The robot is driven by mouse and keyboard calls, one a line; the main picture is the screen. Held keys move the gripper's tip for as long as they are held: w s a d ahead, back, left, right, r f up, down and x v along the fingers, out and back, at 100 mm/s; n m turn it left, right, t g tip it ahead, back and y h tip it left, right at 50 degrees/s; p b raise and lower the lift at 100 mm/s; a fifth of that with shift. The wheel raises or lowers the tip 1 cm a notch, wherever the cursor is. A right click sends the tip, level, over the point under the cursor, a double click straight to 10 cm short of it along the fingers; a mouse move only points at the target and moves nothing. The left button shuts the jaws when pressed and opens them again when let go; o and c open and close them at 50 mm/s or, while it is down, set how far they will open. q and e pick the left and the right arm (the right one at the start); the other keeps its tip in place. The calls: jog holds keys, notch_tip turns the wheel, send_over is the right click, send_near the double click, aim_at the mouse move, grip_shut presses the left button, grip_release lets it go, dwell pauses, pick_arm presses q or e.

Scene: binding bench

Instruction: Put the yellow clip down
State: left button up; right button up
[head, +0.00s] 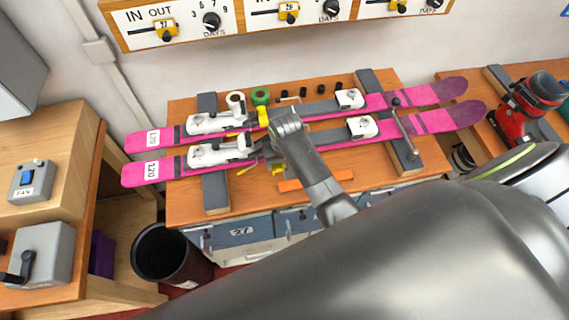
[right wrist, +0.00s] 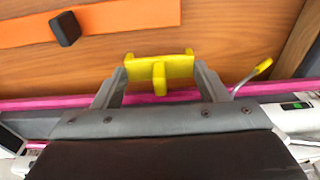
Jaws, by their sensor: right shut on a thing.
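The yellow clip (right wrist: 158,68) shows in the right wrist view between the two fingers of my right gripper (right wrist: 158,82), which are shut on it. In the head view my right gripper (head: 272,156) is over the nearer pink ski (head: 325,138), by its binding parts. A small yellow part of the clip (head: 279,169) shows just in front of that ski, above the wooden bench (head: 240,197). The gripper hides much of the clip there. I cannot tell whether the clip touches the bench. My left gripper is not in view.
An orange strip (head: 315,182) lies at the bench's front, with a dark block (right wrist: 65,28) on it. The farther ski (head: 410,96), a green roll (head: 260,97) and a white roll (head: 235,101) are behind. The front left bench is bare.

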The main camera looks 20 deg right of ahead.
jog(key=shift+f, duration=1.3)
jog(key=shift+f, duration=0.1)
jog(key=o, duration=1)
